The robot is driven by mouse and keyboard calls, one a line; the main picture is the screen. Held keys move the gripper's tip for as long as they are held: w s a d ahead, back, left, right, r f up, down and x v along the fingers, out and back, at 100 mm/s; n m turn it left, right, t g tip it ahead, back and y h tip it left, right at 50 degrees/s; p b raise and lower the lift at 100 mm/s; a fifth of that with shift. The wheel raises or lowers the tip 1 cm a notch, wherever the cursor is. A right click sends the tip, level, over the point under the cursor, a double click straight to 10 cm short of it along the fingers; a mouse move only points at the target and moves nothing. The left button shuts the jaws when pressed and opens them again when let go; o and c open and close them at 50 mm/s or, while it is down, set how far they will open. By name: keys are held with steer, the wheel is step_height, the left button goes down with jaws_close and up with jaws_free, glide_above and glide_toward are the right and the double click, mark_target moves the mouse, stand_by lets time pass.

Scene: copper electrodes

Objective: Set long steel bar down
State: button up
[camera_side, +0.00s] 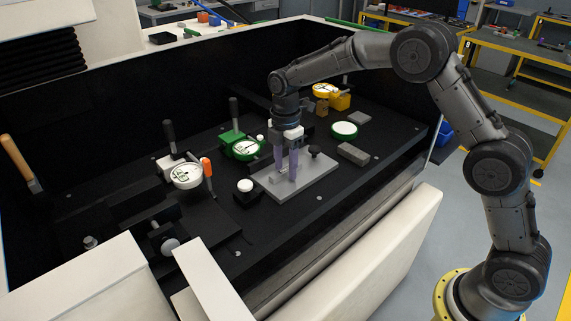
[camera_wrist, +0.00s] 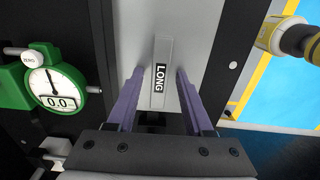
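The long steel bar (camera_wrist: 166,55), a light grey bar with a black "LONG" label, lies on the grey metal plate (camera_wrist: 200,35) in the wrist view. My gripper (camera_wrist: 160,72) has its two purple fingers on either side of the bar, with a visible gap on each side. The gripper looks open around the bar rather than shut on it. In the side view my gripper (camera_side: 286,178) points straight down, with its fingertips low at the plate (camera_side: 316,178). The bar cannot be made out clearly there between the fingers.
A green dial gauge (camera_side: 246,149) stands left of the plate, a white dial (camera_side: 187,176) with an orange handle farther left. A grey block (camera_side: 353,153) and a green-rimmed disc (camera_side: 344,130) lie to the right. A black knob (camera_side: 315,152) stands at the plate's back edge.

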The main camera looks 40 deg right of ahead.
mark_target(285, 169)
steer(key=shift+r, duration=0.15)
step_height(285, 169, up, 11)
steer(key=s+d+r+m+t, duration=0.1)
steer(key=s+d+r+m, duration=0.1)
steer(key=s+r+m, duration=0.35)
steer(key=s+d+f+m+t, duration=0.1)
steer(key=s+m, duration=0.5)
steer(key=s, duration=0.8)
steer(key=s+d+f+m+t, duration=0.1)
steer(key=s+m+t, duration=0.2)
steer(key=s, duration=1.1)
steer(key=m, duration=0.3)
steer(key=shift+s+d+f+t, duration=0.25)
steer(key=shift+s+f+t, duration=0.05)
steer(key=shift+m, duration=0.25)
